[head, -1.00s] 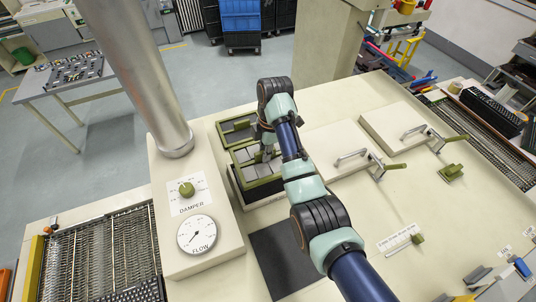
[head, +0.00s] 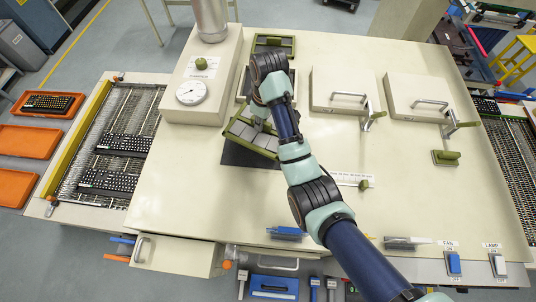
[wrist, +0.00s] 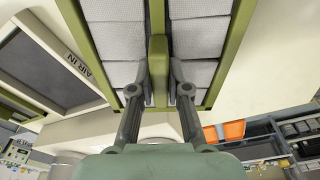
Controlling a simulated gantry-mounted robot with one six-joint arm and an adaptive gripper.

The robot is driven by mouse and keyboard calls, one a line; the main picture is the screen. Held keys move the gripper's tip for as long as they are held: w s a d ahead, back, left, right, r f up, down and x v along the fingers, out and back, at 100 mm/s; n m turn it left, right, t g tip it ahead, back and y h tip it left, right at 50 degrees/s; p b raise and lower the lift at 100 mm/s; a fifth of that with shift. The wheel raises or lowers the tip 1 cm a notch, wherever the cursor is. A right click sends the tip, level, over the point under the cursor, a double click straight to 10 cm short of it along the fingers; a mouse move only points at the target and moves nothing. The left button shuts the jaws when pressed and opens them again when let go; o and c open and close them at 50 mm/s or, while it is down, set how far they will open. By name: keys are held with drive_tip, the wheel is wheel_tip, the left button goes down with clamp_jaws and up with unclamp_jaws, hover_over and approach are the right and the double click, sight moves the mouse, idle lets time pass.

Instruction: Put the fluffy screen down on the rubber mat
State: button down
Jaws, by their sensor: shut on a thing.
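The fluffy screen (head: 240,129) is a green frame with pale grey fuzzy panels and a green bar across its middle. My gripper (head: 262,118) is shut on this bar; in the wrist view my fingertips (wrist: 159,92) sit on either side of it, with the screen (wrist: 113,40) filling the upper middle. The screen is over the dark rubber mat (head: 232,157) and turned a little relative to it. It hides most of the mat. I cannot tell whether the screen touches it.
Behind the screen is the framed "AIR IN" opening (wrist: 45,65), and beyond it another green-framed screen (head: 273,42). The damper and flow box (head: 195,90) stands left. Two lidded cream boxes (head: 335,90) stand right. Bare tabletop (head: 190,190) lies left and in front.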

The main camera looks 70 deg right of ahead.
sight(261, 135)
drive_tip(key=shift+a, duration=0.25)
drive_tip(key=f, duration=0.4)
drive_tip(key=shift+w+d, duration=0.2)
drive_tip(key=shift+f+p, duration=0.35)
drive_tip(key=shift+f, duration=1.6)
drive_tip(key=shift+f, duration=0.1)
drive_tip(key=c, duration=1.1)
unclamp_jaws()
drive_tip(key=shift+c, duration=0.2)
